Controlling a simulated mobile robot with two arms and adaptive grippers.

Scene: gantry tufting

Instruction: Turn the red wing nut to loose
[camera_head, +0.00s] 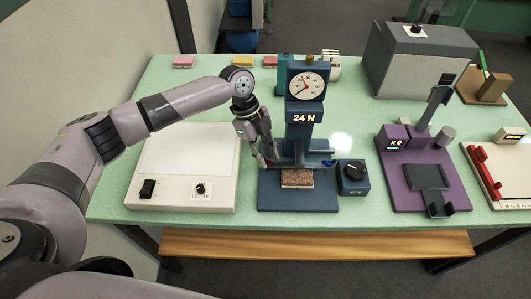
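A blue test stand (325,198) stands on the green bench, with a round dial (306,86) and a "24 N" readout on its column. A brown textured block (297,179) lies on its base. My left gripper (265,160) reaches down at the left side of the stand's column, beside its crossbar. A small red part, likely the red wing nut (269,163), shows at its fingertips. The fingers hide most of it, so its angle and whether they touch it cannot be told. My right gripper is not in view.
A white flat-topped unit (185,155) with a switch and knob lies left of the stand. A blue knob box (353,177) is close on its right. A purple device (408,189) stands farther right. A grey box (402,73) stands behind. Bare bench shows between them.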

